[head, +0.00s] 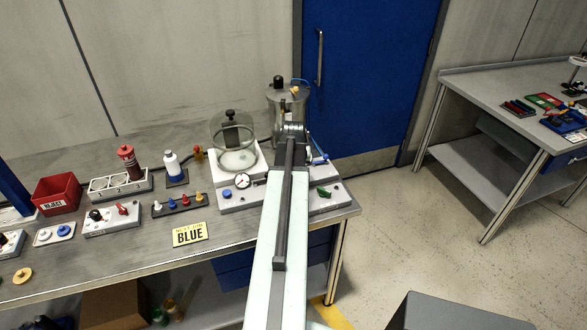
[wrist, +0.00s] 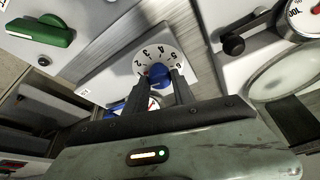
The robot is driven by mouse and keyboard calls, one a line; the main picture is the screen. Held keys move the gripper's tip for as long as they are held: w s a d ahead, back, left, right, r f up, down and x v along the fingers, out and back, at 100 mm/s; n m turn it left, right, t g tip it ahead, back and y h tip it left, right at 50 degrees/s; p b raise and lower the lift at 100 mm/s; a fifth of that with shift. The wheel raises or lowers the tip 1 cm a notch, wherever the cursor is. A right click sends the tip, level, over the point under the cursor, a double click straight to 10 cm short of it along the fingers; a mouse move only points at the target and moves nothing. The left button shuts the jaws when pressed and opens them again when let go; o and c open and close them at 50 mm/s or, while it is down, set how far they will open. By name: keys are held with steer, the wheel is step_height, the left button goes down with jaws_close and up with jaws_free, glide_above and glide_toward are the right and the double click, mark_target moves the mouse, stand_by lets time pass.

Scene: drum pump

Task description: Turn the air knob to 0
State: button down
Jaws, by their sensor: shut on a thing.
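In the wrist view a blue knob (wrist: 157,71) sits on a round white dial (wrist: 160,54) with black numbers. The numbers that show run along the dial's upper arc. The 0 mark and the knob's pointer cannot be made out. My gripper (wrist: 158,84) reaches the knob from below in this view. Its two dark fingers are shut on the knob, one on each side. In the head view my arm covers this dial and knob, and my gripper cannot be made out there.
A green knob (wrist: 40,32) lies left of the dial in the wrist view; it also shows in the head view (head: 323,192). A pressure gauge (head: 242,181) and a glass dome (head: 234,140) stand left of my arm. A steel vessel (head: 287,103) stands behind.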

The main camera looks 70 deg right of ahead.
steer(key=n+t+y, duration=0.1)
steer(key=n, duration=0.3)
steer(key=shift+d, duration=0.15)
steer(key=shift+n+t+y, duration=0.6)
steer(key=shift+n+t, duration=0.1)
steer(key=shift+n, duration=1.4)
steer(key=shift+s, duration=0.1)
steer(key=c, duration=1.1)
jaws_free()
steer(key=shift+o, duration=0.2)
steer(key=p+v, duration=0.7)
steer(key=shift+r, duration=0.3)
